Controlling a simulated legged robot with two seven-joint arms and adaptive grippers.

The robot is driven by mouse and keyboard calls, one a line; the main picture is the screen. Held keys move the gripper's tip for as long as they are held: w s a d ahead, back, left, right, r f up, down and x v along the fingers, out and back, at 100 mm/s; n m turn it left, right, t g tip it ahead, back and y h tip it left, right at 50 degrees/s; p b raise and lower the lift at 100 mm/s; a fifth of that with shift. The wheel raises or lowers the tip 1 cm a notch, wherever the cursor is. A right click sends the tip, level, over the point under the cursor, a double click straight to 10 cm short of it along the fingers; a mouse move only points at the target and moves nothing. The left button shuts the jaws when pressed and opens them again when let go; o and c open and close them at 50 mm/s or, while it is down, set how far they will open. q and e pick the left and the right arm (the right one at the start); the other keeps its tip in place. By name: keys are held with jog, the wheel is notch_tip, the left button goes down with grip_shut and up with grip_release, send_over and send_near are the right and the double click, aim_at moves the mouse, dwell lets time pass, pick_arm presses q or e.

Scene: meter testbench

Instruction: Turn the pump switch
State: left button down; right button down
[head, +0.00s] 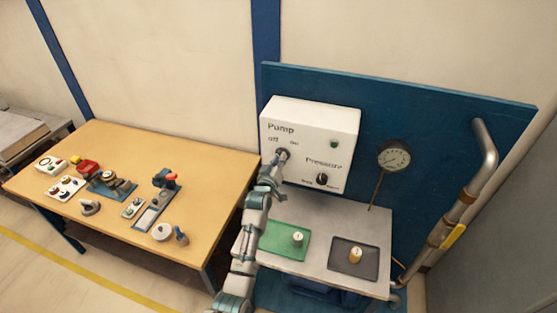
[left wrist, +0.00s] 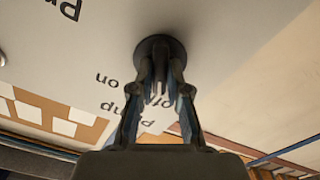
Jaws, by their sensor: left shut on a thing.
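The white control box (head: 312,130) is mounted on the blue panel and carries the words Pump and Pressure. The pump switch is a dark round knob (head: 284,153) under the Pump label, near the off and on marks. My left gripper (head: 277,165) reaches up to it and is shut on it. In the left wrist view the gripper (left wrist: 160,85) has its two fingers around the grip of the dark knob (left wrist: 152,50). The fingers hide part of the knob and of the lettering, so its exact setting is unclear. My right gripper is not in view.
A pressure knob (head: 322,179) and a green lamp (head: 334,144) sit on the box. A gauge (head: 394,155) and a bent pipe (head: 487,150) stand to the right. A green tray (head: 275,243) and a dark tray (head: 340,266) lie below. A wooden table (head: 215,165) holds several parts.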

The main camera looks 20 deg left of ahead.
pick_arm(q)
jog(key=shift+d+f+m+p, duration=0.1)
jog(key=shift+m+p, duration=0.85)
jog(key=shift+m, duration=2)
jog(key=shift+f+m+p, duration=0.1)
jog(key=shift+m+p, duration=0.85)
jog(key=shift+m, duration=2)
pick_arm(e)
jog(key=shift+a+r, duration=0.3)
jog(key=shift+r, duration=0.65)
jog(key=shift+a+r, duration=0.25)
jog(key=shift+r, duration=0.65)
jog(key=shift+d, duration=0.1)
